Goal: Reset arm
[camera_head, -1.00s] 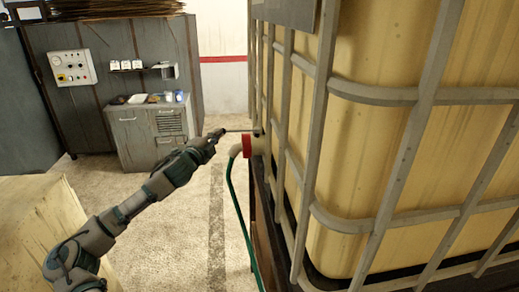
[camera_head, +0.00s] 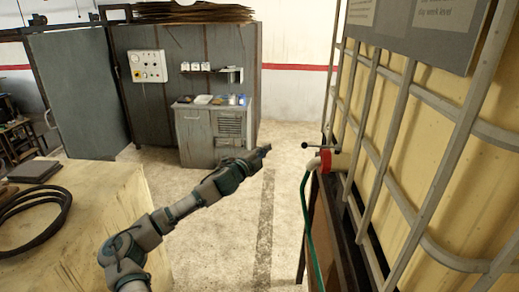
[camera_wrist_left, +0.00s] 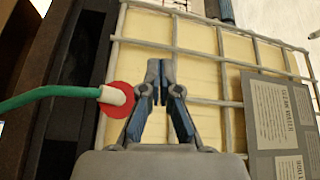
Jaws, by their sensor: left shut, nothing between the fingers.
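My left arm reaches in from the lower left in the head view, with its gripper (camera_head: 262,151) in the open air left of the tank. In the left wrist view the gripper's fingers (camera_wrist_left: 160,82) are shut with nothing between them. A caged yellow tank (camera_head: 452,150) fills the right side of the head view. Its outlet has a red collar (camera_head: 325,160), a dark lever handle (camera_head: 313,146) and a green hose (camera_head: 306,215) hanging down. The gripper is apart from the handle, to its left. My right gripper is not in view.
A grey cabinet (camera_head: 195,137) with small items on top stands at the back. A wooden crate (camera_head: 95,225) with a black coil (camera_head: 35,212) on it is at the left. Open floor (camera_head: 215,240) lies between the crate and the tank.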

